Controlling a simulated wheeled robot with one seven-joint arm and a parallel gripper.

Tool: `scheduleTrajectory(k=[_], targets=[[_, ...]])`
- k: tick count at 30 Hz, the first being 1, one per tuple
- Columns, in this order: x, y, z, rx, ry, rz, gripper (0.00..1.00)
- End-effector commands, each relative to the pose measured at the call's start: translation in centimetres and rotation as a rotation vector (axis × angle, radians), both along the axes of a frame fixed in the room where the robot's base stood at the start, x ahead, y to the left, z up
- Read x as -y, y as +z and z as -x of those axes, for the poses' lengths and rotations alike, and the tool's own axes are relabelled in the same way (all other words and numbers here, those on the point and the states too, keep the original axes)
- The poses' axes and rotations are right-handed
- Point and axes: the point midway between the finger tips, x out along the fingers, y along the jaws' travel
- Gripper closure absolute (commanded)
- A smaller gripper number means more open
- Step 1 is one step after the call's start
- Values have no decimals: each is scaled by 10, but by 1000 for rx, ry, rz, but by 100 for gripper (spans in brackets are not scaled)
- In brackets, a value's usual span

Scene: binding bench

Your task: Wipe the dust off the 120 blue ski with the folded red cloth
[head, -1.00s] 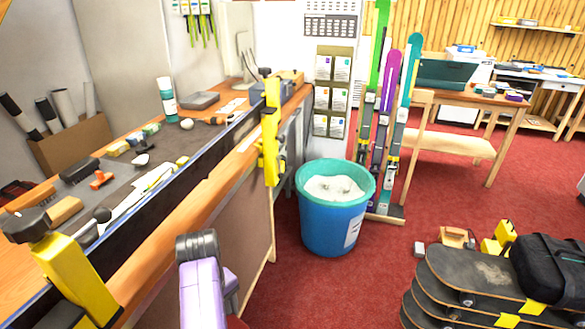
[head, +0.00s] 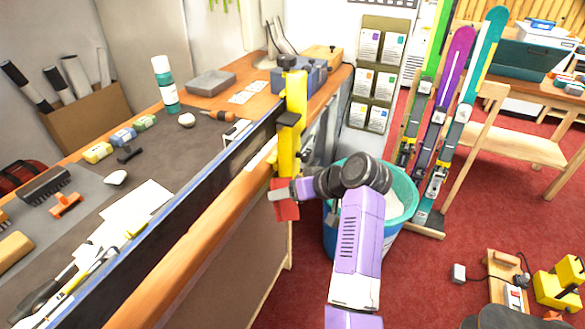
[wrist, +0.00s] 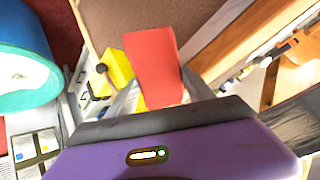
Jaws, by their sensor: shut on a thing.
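The ski (head: 190,197) is a long dark blue strip held on edge along the bench's front side, running from lower left to the yellow vise (head: 294,100) at its far end. My gripper (head: 277,196) is shut on the folded red cloth (head: 286,210), just in front of and below that vise. In the wrist view the cloth (wrist: 153,62) stands between the two fingers, with part of the yellow vise beside it. The cloth looks apart from the ski's face, though the exact gap is hard to tell. I cannot make out dust on the ski.
A blue bin (head: 402,195) with a teal rim stands right behind my arm. Upright skis (head: 440,120) stand on a rack beyond it.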

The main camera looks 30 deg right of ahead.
Motion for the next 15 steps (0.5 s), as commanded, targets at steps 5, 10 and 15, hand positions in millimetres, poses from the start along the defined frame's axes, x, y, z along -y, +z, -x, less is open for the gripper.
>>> scheduleTrajectory(k=[5, 10, 15], targets=[[1, 43, 7, 247, 32, -114, 84], [-9, 92, 26, 447, 93, -227, 84], [-20, 131, 50, 565, 158, -312, 84]])
